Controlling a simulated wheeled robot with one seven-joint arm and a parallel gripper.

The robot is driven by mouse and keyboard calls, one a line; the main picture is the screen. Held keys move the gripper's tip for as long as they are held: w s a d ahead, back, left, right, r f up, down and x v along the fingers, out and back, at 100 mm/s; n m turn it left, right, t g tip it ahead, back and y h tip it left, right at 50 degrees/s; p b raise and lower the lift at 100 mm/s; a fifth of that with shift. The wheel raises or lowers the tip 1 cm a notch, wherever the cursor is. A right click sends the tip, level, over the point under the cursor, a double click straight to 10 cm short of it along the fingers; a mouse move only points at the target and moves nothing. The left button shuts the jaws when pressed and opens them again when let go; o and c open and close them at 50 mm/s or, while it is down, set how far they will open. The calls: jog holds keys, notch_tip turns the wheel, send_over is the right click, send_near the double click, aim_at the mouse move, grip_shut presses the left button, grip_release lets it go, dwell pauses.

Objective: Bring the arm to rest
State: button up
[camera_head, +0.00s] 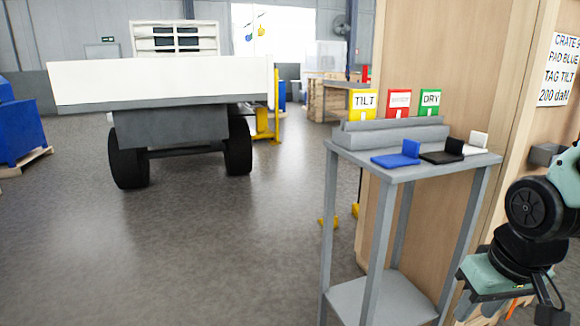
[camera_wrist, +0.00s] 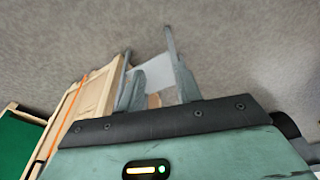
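My arm (camera_head: 535,215) is folded at the right edge of the head view, to the right of the grey stand; its fingertips do not show there. In the wrist view my gripper (camera_wrist: 149,45) has its two grey fingers spread apart, pointing away over the grey floor. A pale grey flat patch shows between the fingers; it looks like something beyond them, but I cannot tell what it is. I see nothing clearly held.
The grey stand (camera_head: 365,158) bears a blue pad holder (camera_head: 397,158), a black one (camera_head: 443,153), a white one (camera_head: 477,146), and tags marked TILT (camera_head: 363,103) and DRY (camera_head: 430,103). A wooden crate (camera_head: 500,120) stands close to my arm. Open floor (camera_head: 220,240) lies left.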

jog(key=s+a+r+n+g, duration=0.2)
jog(key=s+a+n, duration=0.5)
jog(key=s+a, duration=0.7)
notch_tip(320, 180, up, 15)
jog(key=w+a+p, duration=0.1)
jog(key=p, duration=1.4)
jog(key=shift+w+a+r+p, duration=0.2)
jog(key=shift+w+a+p, duration=0.1)
jog(key=shift+w, duration=0.05)
